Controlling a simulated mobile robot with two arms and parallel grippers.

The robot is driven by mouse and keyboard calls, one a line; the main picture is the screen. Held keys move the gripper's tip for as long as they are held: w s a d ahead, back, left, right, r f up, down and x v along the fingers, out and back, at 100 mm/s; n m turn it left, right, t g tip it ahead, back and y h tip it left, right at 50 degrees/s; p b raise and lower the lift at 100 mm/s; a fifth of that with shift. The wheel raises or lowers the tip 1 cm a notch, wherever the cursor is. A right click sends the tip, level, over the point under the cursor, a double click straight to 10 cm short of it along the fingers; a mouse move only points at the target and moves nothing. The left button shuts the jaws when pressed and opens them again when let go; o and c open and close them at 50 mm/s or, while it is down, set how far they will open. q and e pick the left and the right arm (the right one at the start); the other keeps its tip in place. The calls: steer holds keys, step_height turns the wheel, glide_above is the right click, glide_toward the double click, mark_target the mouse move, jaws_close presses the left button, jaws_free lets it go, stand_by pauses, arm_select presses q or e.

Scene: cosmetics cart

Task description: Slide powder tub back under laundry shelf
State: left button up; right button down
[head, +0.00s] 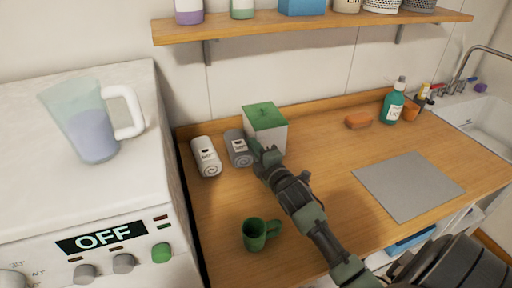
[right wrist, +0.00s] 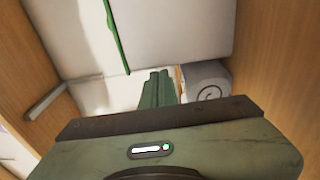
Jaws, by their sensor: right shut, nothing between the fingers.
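The powder tub (head: 266,125), a white box with a green lid, stands upright on the wooden counter near the wall, below the wall shelf (head: 320,27). My right gripper (head: 264,158) is shut and empty, low at the tub's front. The arm and gripper hide part of the tub's lower front, and I cannot tell whether they touch. In the right wrist view the shut green fingers (right wrist: 158,88) point toward a pale surface. My left gripper is not in view.
Grey (head: 238,148) and white (head: 206,157) rolled towels lie left of the tub. A green mug (head: 257,234) stands in front. A grey mat (head: 408,186), orange sponge (head: 358,121) and teal bottle (head: 393,102) are to the right. The washing machine (head: 90,215) borders the counter's left.

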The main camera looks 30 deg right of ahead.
mark_target(268, 138)
steer(key=d, duration=0.5)
steer(key=shift+w+d, duration=0.25)
steer(key=shift+d, duration=0.05)
steer(key=shift+a, duration=0.1)
steer(key=shift+s, duration=0.1)
